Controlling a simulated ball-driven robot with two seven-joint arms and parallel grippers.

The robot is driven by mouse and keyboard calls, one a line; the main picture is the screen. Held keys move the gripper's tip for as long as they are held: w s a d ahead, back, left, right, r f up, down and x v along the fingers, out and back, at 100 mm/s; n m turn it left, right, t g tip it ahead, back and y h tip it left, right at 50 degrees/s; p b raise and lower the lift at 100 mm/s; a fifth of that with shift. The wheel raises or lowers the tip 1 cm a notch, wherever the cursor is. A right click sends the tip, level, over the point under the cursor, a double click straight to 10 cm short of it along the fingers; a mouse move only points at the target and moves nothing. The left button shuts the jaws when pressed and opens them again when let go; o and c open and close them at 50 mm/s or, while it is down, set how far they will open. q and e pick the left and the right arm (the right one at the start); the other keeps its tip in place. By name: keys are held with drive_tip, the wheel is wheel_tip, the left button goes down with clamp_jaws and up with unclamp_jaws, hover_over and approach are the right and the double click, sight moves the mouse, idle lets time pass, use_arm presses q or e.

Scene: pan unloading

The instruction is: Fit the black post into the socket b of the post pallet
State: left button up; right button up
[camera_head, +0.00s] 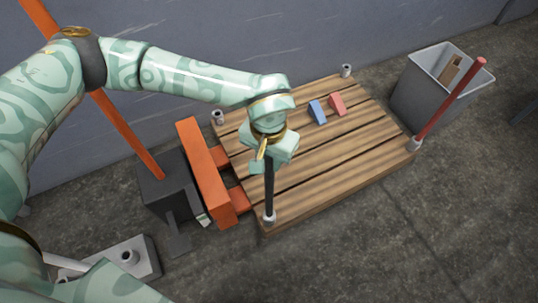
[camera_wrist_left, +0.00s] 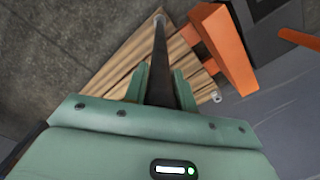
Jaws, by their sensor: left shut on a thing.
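The black post (camera_head: 269,190) stands about upright in my left gripper (camera_head: 268,164), which is shut on its upper part. The post's lower end meets a pale socket (camera_head: 268,218) at the near-left corner of the wooden post pallet (camera_head: 330,170); I cannot tell how deep it sits. In the left wrist view the black post (camera_wrist_left: 160,65) runs between the fingers to a pale ring (camera_wrist_left: 159,18) on the pallet. Empty sockets show at the far-left corner (camera_head: 218,118) and far corner (camera_head: 346,71). No letter is readable on any socket. My right gripper is not seen.
A blue block (camera_head: 317,112) and a red block (camera_head: 337,104) lie on the pallet. An orange fork carriage (camera_head: 207,170) borders its left side. A grey bin (camera_head: 430,88) stands at right.

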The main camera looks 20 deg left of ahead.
use_arm(q)
drive_tip(key=shift+f, duration=0.35)
drive_tip(key=o, duration=1.1)
